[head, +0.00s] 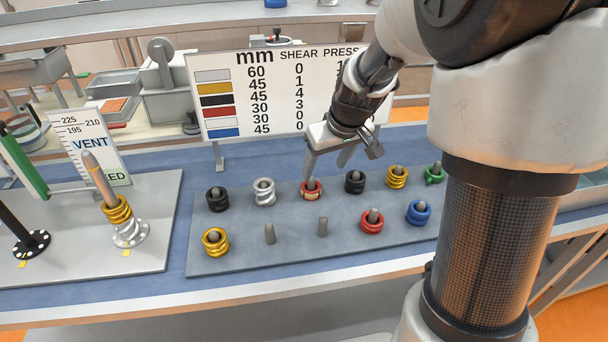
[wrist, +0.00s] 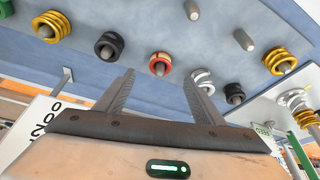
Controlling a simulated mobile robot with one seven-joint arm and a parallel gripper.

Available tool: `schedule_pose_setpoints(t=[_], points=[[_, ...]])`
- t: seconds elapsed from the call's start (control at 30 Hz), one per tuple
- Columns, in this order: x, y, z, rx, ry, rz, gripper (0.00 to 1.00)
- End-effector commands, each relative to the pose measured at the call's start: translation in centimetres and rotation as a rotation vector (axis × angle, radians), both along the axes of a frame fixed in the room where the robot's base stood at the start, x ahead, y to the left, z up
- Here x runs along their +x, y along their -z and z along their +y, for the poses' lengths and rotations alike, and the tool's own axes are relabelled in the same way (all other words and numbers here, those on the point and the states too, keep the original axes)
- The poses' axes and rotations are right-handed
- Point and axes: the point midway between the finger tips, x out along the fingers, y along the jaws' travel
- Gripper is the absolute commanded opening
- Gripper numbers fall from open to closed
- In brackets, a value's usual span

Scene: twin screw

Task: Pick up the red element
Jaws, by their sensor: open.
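Two red elements show in the head view, each around a peg on the grey peg board (head: 295,252). One red element (head: 311,191), with tan marks, is in the back row; the other red element (head: 371,222) is in the front row. My gripper (head: 325,168) is open and empty, just above and behind the back-row red element. In the wrist view, that red element (wrist: 160,65) lies ahead of the gap between my two fingers (wrist: 159,77), apart from both. The front-row red element is not in the wrist view.
Black (head: 355,182), silver (head: 264,191), yellow (head: 397,177), green (head: 434,175) and blue (head: 418,212) elements sit on nearby pegs. Two front-row pegs (head: 269,234) are bare. A sign (head: 270,95) stands behind. Left, another board (head: 75,255) holds a rod with yellow and silver elements.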

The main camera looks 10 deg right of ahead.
Motion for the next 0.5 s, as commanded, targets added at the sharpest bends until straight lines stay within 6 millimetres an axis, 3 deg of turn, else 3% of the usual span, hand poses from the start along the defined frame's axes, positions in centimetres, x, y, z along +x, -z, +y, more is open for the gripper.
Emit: schedule_pose_setpoints(t=[0.23, 0.5], points=[[1.9, 5.0, 0.6, 0.001, -0.001, 0.003, 0.62], [2.8, 6.9, 0.9, 0.001, 0.0, 0.0, 0.62]])
